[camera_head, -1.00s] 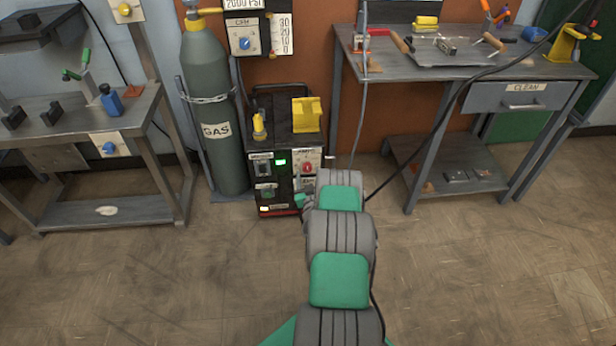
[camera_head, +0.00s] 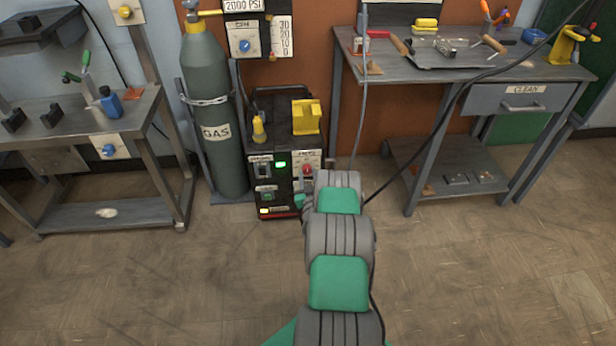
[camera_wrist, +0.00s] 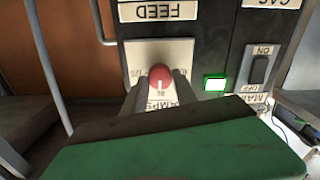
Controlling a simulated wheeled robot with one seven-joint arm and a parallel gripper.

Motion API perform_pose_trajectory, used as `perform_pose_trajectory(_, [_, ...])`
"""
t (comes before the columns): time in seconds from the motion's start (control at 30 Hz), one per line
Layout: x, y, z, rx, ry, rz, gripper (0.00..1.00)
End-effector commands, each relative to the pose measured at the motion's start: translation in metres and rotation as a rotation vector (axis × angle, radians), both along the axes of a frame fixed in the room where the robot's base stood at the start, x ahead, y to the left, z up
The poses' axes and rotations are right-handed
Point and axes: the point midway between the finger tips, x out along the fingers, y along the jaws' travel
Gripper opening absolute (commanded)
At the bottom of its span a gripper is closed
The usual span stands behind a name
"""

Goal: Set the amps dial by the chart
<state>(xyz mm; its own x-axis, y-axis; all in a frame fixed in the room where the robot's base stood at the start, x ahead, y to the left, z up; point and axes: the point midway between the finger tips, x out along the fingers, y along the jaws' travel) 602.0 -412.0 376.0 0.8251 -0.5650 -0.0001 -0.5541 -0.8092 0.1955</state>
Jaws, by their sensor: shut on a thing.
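The amps dial is a red knob (camera_wrist: 160,76) on a pale plate (camera_wrist: 142,55). In the wrist view the panel is upside down. A white mark on the knob points down toward the partly covered AMPS label; the numbers are too small to read surely. My gripper (camera_wrist: 159,88) is shut on the knob, with one finger on each side. In the head view the red knob (camera_head: 307,169) shows on the front of the black welder (camera_head: 270,185), just above my wrist. My gripper's fingers cannot be made out there. No chart can be clearly picked out.
A lit green lamp (camera_wrist: 214,84) and an ON/OFF switch (camera_wrist: 260,69) sit beside the dial. A grey gas cylinder (camera_head: 215,110) stands left of the welder. A workbench (camera_head: 465,70) is to the right, and another bench (camera_head: 80,110) to the left. The floor in front is clear.

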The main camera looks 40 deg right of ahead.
Motion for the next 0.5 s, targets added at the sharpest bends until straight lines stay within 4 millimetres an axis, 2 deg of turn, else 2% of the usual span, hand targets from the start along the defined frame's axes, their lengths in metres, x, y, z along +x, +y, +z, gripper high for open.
perform_pose_trajectory(0.5, [0.0002,0.0002,-0.0016,0.059,-0.040,0.001,0.00])
